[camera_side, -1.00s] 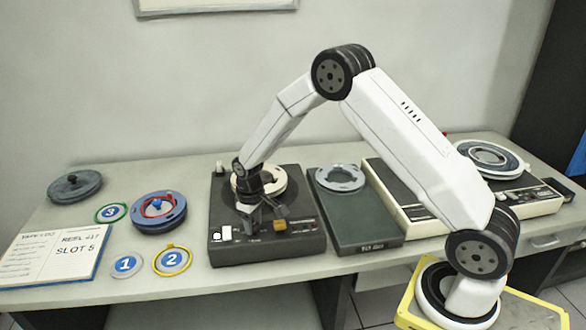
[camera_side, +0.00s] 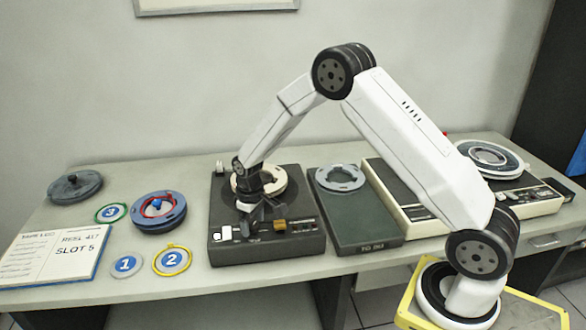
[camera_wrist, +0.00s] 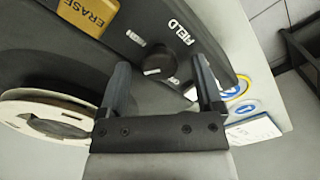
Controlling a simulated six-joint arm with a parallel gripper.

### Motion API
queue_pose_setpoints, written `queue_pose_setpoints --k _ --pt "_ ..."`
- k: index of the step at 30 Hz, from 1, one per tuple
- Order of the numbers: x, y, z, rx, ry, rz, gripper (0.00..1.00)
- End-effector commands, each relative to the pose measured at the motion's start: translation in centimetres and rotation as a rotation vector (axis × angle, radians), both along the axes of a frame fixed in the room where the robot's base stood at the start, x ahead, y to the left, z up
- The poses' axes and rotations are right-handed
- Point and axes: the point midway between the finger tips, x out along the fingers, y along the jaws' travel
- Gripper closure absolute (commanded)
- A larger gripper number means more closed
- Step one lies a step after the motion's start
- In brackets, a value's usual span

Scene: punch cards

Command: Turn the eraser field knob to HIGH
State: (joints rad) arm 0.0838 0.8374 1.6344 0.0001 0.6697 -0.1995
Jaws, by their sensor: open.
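The eraser field knob (camera_wrist: 158,66) is a round dark knob on the grey eraser unit (camera_side: 223,260), near the printed word FIELD. In the wrist view it lies between my two open fingers, with a gap on each side. Small white marks sit on opposite sides of it, too small to read surely. My gripper (camera_wrist: 160,64) is open and holds nothing. In the side view my gripper (camera_side: 254,222) is low over the front of the unit and hides the knob. I cannot tell how far down the fingertips reach around the knob.
A yellow ERASE button (camera_wrist: 86,14) is beside the knob. A pale reel (camera_wrist: 45,118) lies on the unit. A dark green case (camera_side: 352,222) stands close to the unit's right. Numbered rings (camera_side: 172,260) and an open log book (camera_side: 55,255) lie to the left.

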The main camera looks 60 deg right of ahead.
Motion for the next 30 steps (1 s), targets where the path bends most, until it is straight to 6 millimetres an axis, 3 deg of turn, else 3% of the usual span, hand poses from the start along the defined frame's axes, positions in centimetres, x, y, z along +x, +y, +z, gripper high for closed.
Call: queue_pose_setpoints --k 18,30 --pt "0.0 0.0 6.6 0.000 -0.003 0.000 0.16" --pt "0.0 0.0 7.6 0.000 -0.001 -0.001 0.16"
